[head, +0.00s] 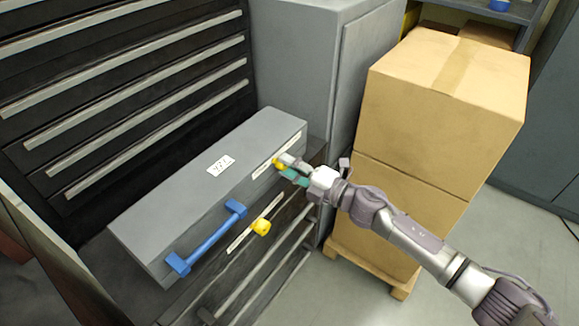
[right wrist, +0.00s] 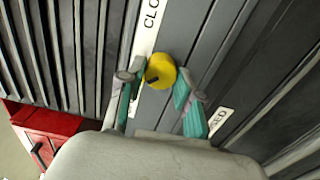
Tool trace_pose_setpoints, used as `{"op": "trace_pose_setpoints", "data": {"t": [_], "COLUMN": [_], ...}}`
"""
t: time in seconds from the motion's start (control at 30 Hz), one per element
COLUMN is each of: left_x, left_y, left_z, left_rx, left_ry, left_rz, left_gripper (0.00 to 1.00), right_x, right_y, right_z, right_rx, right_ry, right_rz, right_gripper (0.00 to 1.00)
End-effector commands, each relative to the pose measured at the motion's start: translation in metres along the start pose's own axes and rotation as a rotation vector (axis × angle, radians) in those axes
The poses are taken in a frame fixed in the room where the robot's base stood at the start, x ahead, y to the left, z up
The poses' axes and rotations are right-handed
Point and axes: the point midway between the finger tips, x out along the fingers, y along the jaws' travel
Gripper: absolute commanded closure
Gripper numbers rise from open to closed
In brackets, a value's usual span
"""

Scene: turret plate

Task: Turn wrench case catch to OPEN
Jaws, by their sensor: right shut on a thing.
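The grey wrench case (head: 185,195) lies on a dark drawer cabinet, with a blue handle (head: 208,238) on its front. A second yellow catch (head: 277,163) is near the right end, partly hidden by my right gripper (head: 286,166). In the right wrist view, the fingers (right wrist: 160,88) are around this round yellow catch (right wrist: 160,70), which bears a short dark mark. My right gripper is shut on it. My left gripper is not in view.
White label strips (right wrist: 147,25) beside the catch show "CLO" and "SED" in part. Stacked cardboard boxes (head: 440,100) on a pallet stand right of the case. A black drawer chest (head: 120,80) is behind it. Floor at the lower right is clear.

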Motion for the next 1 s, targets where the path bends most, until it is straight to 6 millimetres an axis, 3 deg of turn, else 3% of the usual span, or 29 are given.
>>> {"op": "trace_pose_setpoints", "data": {"t": [0.03,0.17,0.57,1.0], "left_x": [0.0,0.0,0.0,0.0], "left_y": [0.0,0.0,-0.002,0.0], "left_z": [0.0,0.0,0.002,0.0], "left_rx": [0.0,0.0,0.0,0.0], "left_ry": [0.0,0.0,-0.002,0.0], "left_rz": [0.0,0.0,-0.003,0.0], "left_gripper": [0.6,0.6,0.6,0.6], "right_x": [0.0,0.0,-0.007,-0.091], "right_y": [-0.002,-0.001,-0.001,-0.003], "right_z": [-0.001,-0.001,0.0,0.0], "right_rx": [-0.002,-0.001,0.0,0.001], "right_ry": [0.002,0.001,-0.001,-0.001], "right_rz": [-0.002,-0.002,-0.002,-0.005], "right_gripper": [0.62,0.41,0.4,0.4]}}
